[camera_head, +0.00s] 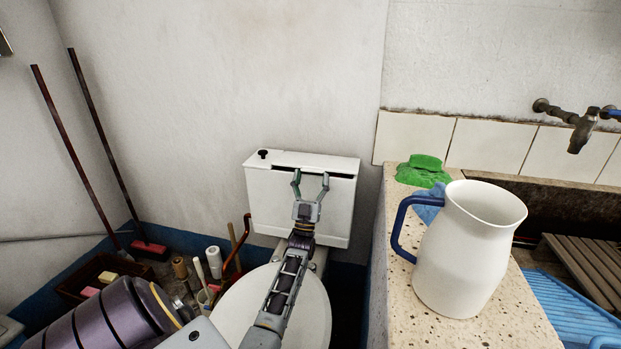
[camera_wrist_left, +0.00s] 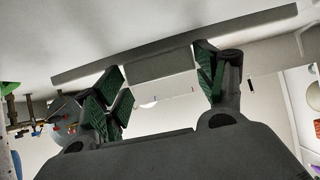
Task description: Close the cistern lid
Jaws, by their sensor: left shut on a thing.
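The cistern (camera_head: 268,205) is a white box on the wall behind the toilet. Its white lid (camera_head: 310,160) is on top, with a dark gap under the front edge, so it is raised at the front. My left gripper (camera_head: 311,178) is at that front edge, with one finger on each side of a part of the lid, and is shut on it. In the left wrist view the lid's edge (camera_wrist_left: 255,27) runs across the top, and a block below it lies between the fingers of the gripper (camera_wrist_left: 163,78). My right gripper is not in view.
The toilet seat cover (camera_head: 312,315) is under my left arm. A white jug (camera_head: 465,250) with a blue handle stands on the stone ledge (camera_head: 400,290) at right, near a green cloth (camera_head: 423,170). Brushes and a bin (camera_head: 100,272) are at left.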

